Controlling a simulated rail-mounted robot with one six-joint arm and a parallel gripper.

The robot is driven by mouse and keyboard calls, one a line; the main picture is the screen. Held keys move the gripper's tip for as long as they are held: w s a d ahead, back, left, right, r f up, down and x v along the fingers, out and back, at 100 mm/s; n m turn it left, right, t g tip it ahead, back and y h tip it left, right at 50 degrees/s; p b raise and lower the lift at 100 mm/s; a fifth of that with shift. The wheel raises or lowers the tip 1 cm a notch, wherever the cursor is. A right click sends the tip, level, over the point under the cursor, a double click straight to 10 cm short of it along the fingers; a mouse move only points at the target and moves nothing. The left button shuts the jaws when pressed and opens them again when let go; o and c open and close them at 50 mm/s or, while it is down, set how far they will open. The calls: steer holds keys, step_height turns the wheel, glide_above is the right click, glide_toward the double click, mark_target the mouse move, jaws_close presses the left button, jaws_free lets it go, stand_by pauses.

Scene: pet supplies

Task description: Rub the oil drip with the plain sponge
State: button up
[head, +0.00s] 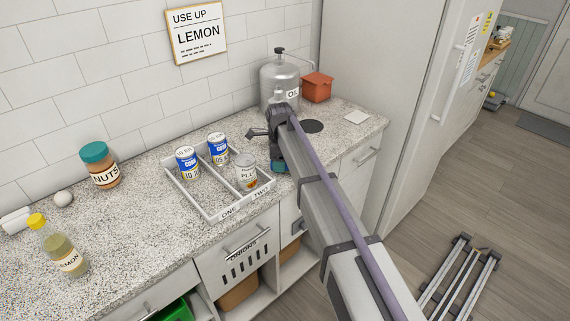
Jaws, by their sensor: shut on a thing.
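My gripper (277,154) is over the counter's front edge, right of the divided tray. It is shut on a small teal-blue thing, which looks like the plain sponge (281,166); my arm and gripper hide part of it. A dark oval patch, which looks like the oil drip (312,126), lies flat on the counter to the right of and behind my gripper. A metal can marked with an O, its label partly hidden (280,75), stands behind the gripper, beside the dark patch.
The white divided tray (209,214) holds several tins left of my gripper. An orange-red box (317,87) stands right of the metal can, and a pale flat square (358,117) lies near the counter's right end. A nut jar (101,168) and lemon bottle (60,250) stand left.

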steer(key=shift+w+a, duration=0.6)
steer(key=shift+w, duration=0.05)
steer(key=shift+s+d, duration=2.65)
steer(key=shift+s, duration=0.15)
step_height(320, 180, up, 2)
steer(key=shift+w+a+r+p, duration=0.1)
steer(key=shift+w+r+p, duration=0.05)
steer(key=shift+p, duration=1)
step_height(320, 180, up, 5)
steer(key=p, duration=0.5)
steer(key=shift+r, duration=0.1)
steer(key=f+b, duration=0.4)
steer(key=w+f+b, duration=0.1)
steer(key=f+b, duration=0.1)
steer(key=shift+a, duration=0.15)
steer(key=shift+f+b, duration=0.95)
steer(key=shift+f, duration=0.1)
